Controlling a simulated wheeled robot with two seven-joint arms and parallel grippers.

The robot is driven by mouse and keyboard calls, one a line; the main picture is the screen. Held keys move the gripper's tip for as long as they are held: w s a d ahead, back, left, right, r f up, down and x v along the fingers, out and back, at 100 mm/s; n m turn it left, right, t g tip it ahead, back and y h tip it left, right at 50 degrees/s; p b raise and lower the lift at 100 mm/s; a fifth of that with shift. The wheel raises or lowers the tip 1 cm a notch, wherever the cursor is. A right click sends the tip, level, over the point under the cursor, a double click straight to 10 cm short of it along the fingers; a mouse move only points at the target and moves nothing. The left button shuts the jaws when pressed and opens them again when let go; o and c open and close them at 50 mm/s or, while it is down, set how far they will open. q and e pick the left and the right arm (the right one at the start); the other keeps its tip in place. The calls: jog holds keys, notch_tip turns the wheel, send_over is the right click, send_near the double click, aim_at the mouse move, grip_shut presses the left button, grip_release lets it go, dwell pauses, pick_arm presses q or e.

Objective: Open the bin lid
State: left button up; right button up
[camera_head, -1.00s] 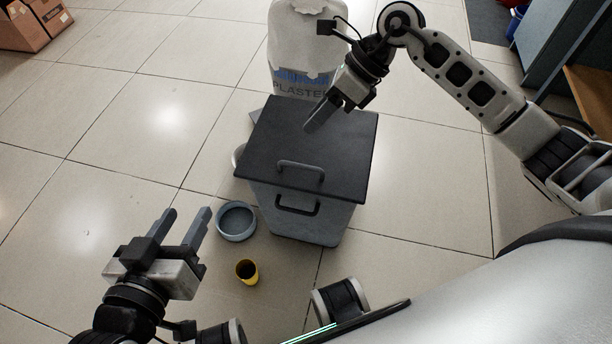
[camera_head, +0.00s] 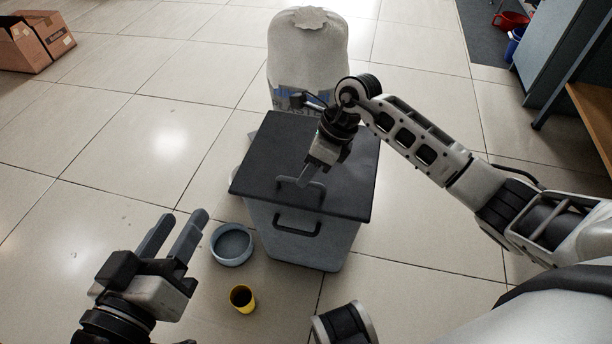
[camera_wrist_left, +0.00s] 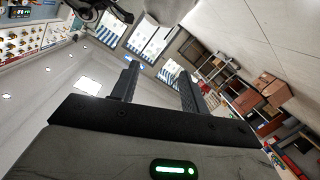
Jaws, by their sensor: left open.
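The grey bin (camera_head: 340,248) stands on the floor in the middle of the head view, with a dark flat lid (camera_head: 262,150) lying closed on it. The lid has a loop handle (camera_head: 314,196) near its front edge, and the bin's front has a second handle (camera_head: 297,228). My right gripper (camera_head: 304,180) is over the lid with its fingertips at the lid handle. Whether its jaws grip the handle is hidden from this angle. My left gripper (camera_head: 178,228) is open and empty, left of the bin. Its two spread fingers also show in the left wrist view (camera_wrist_left: 160,76).
A plaster sack (camera_head: 308,50) stands right behind the bin. A blue-grey round dish (camera_head: 232,246) and a yellow cup (camera_head: 242,298) are on the floor by the bin's left front. A cardboard box (camera_head: 38,42) is far left. Tiled floor further left is clear.

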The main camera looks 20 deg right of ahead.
jog(key=shift+a+f, duration=0.3)
jog(key=shift+f, duration=0.3)
grip_shut()
jog(key=shift+r, duration=0.15)
